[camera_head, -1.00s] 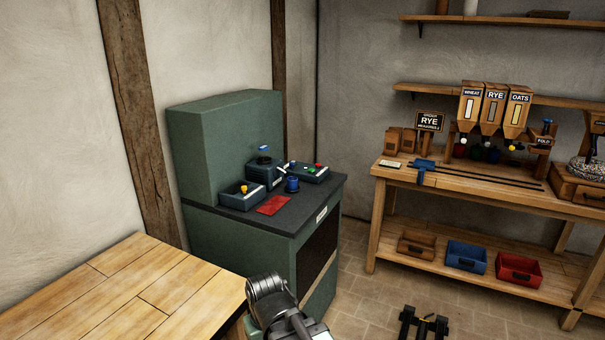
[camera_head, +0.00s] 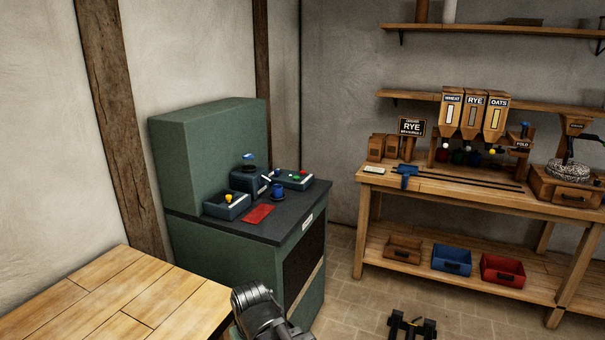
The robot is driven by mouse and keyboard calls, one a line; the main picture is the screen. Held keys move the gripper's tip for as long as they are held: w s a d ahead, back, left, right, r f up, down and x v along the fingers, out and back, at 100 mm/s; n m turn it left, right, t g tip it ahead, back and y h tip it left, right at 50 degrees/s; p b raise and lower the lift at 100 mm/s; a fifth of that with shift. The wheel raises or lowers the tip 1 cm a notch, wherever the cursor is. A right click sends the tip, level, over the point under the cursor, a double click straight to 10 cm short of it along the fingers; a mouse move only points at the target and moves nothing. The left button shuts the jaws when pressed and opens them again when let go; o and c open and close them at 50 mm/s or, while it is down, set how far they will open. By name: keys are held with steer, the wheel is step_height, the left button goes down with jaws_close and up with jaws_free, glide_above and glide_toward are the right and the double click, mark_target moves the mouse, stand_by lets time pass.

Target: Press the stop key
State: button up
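A control box (camera_head: 293,180) with small green and red keys sits at the back right of the dark top of a green cabinet (camera_head: 214,140). The keys are too small to read, so I cannot tell which is marked stop. My gripper (camera_head: 412,322) shows at the bottom edge, low in front of the cabinet and to its right, well apart from the box. Its two dark fingers stand apart with nothing between them.
Beside the control box are a box with a blue-topped knob (camera_head: 248,164), a blue cup (camera_head: 278,191), a yellow-knob box (camera_head: 227,205) and a red card (camera_head: 258,214). A wooden table (camera_head: 120,300) stands at front left. A workbench (camera_head: 450,190) with grain hoppers stands right.

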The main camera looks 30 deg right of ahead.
jaws_close()
stand_by(1.5)
